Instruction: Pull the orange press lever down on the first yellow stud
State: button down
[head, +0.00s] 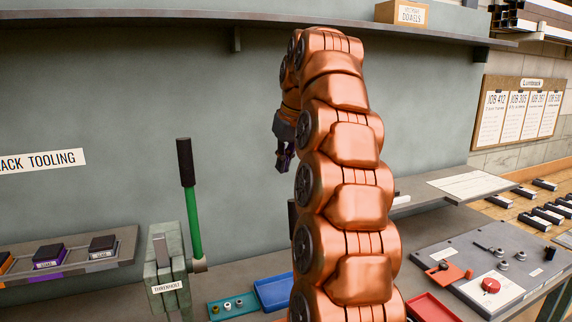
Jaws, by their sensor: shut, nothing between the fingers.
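My copper-coloured arm fills the middle of the head view and hides much of the bench behind it. My gripper (285,164) hangs to the left of the arm's upper part, fingers pointing down, shut and empty, in front of the wall. No orange lever can be made out. A small dark upright piece (292,216) shows at the arm's left edge; I cannot tell what it belongs to. A teal strip (245,309) at the bottom holds a few small studs (228,306); I cannot tell whether one is yellow.
A grey-green press (165,272) with a green, black-gripped lever (192,208) stands left of my arm. A blue tray (274,291) and a red tray (432,309) flank the arm. A grey panel (450,252) carries a red button (491,286). A shelf (150,17) runs above.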

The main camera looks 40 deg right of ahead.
notch_tip(320, 180, down, 6)
jog(key=s+p, duration=0.1)
jog(key=s, duration=0.1)
dwell(1.1)
jog(key=shift+s+a, duration=0.1)
dwell(0.4)
